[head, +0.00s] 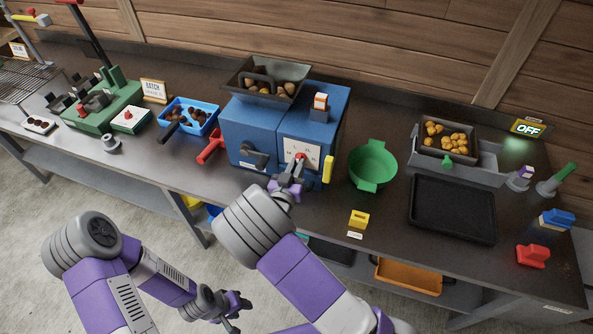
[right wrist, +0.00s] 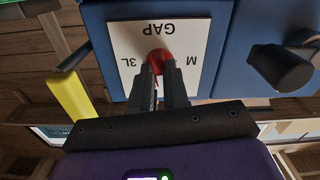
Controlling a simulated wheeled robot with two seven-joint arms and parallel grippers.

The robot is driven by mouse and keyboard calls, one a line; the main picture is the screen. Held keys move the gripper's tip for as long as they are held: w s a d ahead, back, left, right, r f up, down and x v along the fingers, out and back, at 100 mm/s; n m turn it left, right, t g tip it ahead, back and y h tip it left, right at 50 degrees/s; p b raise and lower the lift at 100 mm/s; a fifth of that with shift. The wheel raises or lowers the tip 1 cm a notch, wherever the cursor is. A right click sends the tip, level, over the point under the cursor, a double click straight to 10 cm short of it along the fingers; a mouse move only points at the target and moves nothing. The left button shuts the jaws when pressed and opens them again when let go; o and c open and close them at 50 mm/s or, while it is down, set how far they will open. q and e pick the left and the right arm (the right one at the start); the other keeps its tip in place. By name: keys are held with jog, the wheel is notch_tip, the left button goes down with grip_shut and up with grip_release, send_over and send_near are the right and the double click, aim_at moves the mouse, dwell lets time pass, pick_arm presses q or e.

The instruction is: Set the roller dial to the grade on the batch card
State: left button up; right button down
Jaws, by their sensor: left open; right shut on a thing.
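The roller dial is a red knob (right wrist: 158,58) on a white plate marked GAP (right wrist: 185,36), on the front of a blue machine (head: 250,135). The plate shows upside down in the right wrist view, with letters around the knob, one an M; I cannot tell where the knob points. My right gripper (head: 297,163) is shut on the knob from the front. The batch card (head: 153,88) stands behind the green machine at the left; its heading reads BATCH, its smaller line is too small to read. My left gripper (head: 232,304) is open and empty, low in front of the bench.
A hopper (head: 268,68) with chestnuts tops the blue machine. A dark lever (head: 252,155), red handle (head: 211,146) and yellow handle (head: 328,170) stick out nearby. A green bowl (head: 372,166) stands right of it, a black tray (head: 453,208) farther right.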

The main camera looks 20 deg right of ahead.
jog(key=m+b, duration=0.4)
jog(key=shift+f+m, duration=0.2)
jog(key=shift+m, duration=0.1)
jog(key=shift+r+m+b, duration=0.1)
jog(key=shift+m+b, duration=1.3)
jog(key=shift+m, duration=0.1)
jog(key=c, duration=1.1)
grip_release()
jog(key=shift+r, duration=0.1)
jog(key=p+v, duration=0.1)
jog(key=v, duration=0.6)
jog(key=shift+s+a, duration=0.15)
jog(key=shift+s, duration=0.15)
